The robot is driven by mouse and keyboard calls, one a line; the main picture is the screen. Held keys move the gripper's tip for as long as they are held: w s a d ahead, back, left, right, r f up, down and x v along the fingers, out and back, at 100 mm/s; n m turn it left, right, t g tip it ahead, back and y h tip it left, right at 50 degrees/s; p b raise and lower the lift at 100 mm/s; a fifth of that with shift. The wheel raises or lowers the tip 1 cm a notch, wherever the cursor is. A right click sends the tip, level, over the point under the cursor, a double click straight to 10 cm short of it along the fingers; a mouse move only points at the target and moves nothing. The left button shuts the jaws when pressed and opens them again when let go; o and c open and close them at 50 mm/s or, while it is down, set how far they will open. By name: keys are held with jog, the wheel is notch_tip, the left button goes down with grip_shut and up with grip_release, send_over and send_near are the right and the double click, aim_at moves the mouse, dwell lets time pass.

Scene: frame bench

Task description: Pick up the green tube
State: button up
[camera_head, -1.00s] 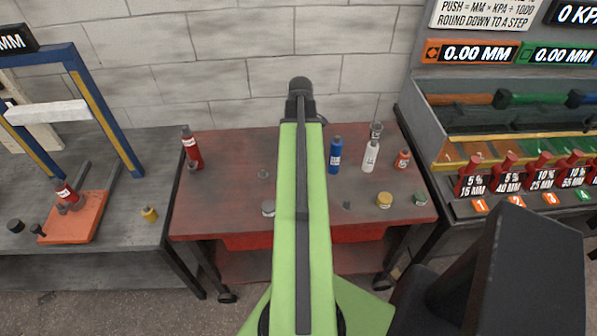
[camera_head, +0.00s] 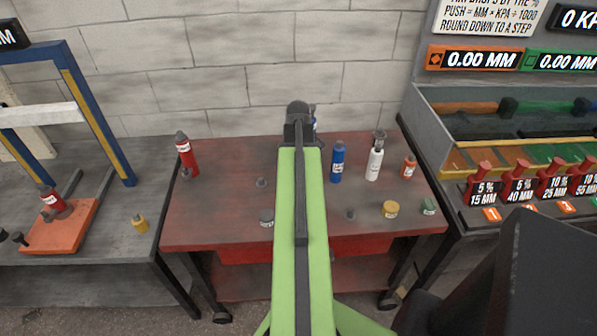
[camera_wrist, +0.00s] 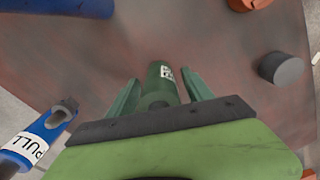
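The green tube (camera_wrist: 160,82) shows in the wrist view, with a white label near its far end. It lies between the two green fingers of my gripper (camera_wrist: 160,92). The fingers are apart, with a narrow gap showing on each side of the tube, so my gripper is open. In the head view my arm reaches over the red bench, and its dark end hides the fingers and the green tube.
The red bench (camera_head: 215,215) holds a red bottle (camera_head: 186,155), a blue bottle (camera_head: 337,162), a white bottle (camera_head: 374,164), an orange bottle (camera_head: 409,167), a yellow pot (camera_head: 390,210) and a small green pot (camera_head: 428,206). A blue PULL-labelled piece (camera_wrist: 38,137) is left of my gripper.

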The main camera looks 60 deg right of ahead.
grip_shut()
dwell(0.4)
